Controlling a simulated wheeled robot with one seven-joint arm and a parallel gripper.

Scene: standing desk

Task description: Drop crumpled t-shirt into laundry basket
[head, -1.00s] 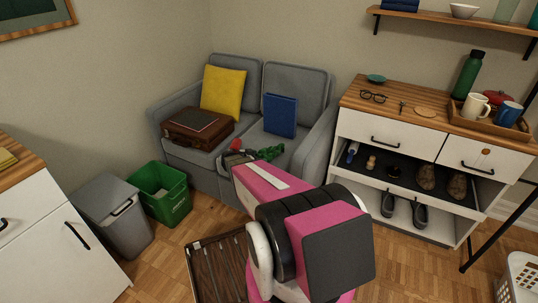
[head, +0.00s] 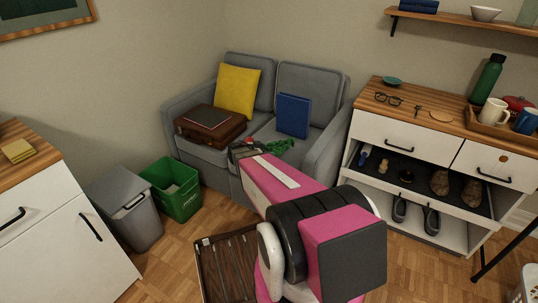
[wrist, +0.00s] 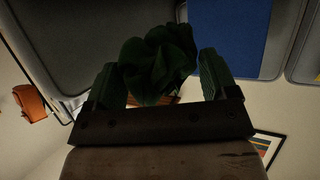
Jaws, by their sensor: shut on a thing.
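The crumpled t-shirt is a dark green bundle (head: 281,146) at the end of my arm in the head view, in front of the sofa seat. My gripper (wrist: 158,78) is shut on it in the wrist view, with the bundle (wrist: 158,60) bulging between and beyond the two fingers. My arm hides part of the gripper in the head view. A white basket with holes (head: 528,287), which looks like the laundry basket, is cut off at the lower right edge. The gripper is well to its left and farther back.
A grey sofa (head: 335,152) holds a brown case (head: 210,128), a yellow cushion (head: 237,91) and a blue book (head: 293,116). A green box (head: 182,203) and grey bin (head: 137,222) stand left. A shoe cabinet (head: 400,135) and black desk leg (head: 505,248) are right.

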